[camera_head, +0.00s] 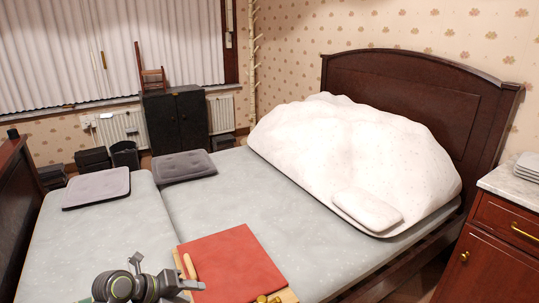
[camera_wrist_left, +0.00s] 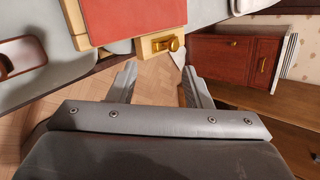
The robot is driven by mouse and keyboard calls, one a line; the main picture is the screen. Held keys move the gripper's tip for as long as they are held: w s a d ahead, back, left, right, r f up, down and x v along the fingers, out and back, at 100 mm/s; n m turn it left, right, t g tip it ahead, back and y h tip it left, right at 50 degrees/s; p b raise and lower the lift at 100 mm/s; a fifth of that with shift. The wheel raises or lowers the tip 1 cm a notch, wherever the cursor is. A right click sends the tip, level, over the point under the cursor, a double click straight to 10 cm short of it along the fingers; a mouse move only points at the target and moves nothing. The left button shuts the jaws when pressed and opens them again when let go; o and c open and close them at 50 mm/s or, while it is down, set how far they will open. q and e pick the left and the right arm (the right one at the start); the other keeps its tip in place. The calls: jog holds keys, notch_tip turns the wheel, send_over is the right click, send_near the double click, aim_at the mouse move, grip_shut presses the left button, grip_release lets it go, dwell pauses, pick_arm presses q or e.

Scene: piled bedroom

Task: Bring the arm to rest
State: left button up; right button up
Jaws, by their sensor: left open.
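My left arm enters the head view at the bottom left, over the near part of the bed. Its gripper (camera_head: 194,286) is near the left edge of a red flat panel (camera_head: 240,262). In the left wrist view the two grey fingers of the left gripper (camera_wrist_left: 160,84) are spread apart with nothing between them. Wood floor shows behind them. The red panel (camera_wrist_left: 130,14) and a light wooden piece with a brass part (camera_wrist_left: 167,44) lie beyond the fingertips. My right gripper is not in view.
The bed (camera_head: 110,235) has a grey sheet, a white piled duvet (camera_head: 350,140) and grey cushions (camera_head: 185,166). A wooden nightstand (camera_head: 500,245) stands at right, with a white stack (camera_head: 527,167) on top. A dark cabinet (camera_head: 177,120) stands at the back wall.

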pick_arm(q)
notch_tip(320, 180, up, 14)
jog(key=s+n+t+h, duration=0.3)
jog(key=n+t, duration=0.5)
jog(key=t, duration=0.5)
jog(key=s+a+f+n+g+y, duration=0.15)
jog(key=s+a+n+y, duration=0.25)
jog(key=a+n+y, duration=0.5)
jog(key=s+a+f+n+y, duration=0.35)
jog(key=a+n+y, duration=0.35)
jog(key=n, duration=0.4)
jog(key=s+f+n+g, duration=0.4)
jog(key=s+f+g, duration=0.5)
jog(key=s+f, duration=0.15)
jog(key=s+d+f+g+h, duration=0.45)
jog(key=s+d, duration=0.25)
jog(key=s, duration=0.5)
notch_tip(320, 180, down, 21)
jog(key=a+g+p, duration=0.2)
jog(key=p, duration=0.2)
jog(key=s+d+f+p, duration=0.1)
jog(key=s+f+p, duration=0.2)
jog(key=s+f, duration=0.9)
jog(key=s, duration=0.3)
jog(key=shift+f+g, duration=0.2)
jog(key=shift+g, duration=0.2)
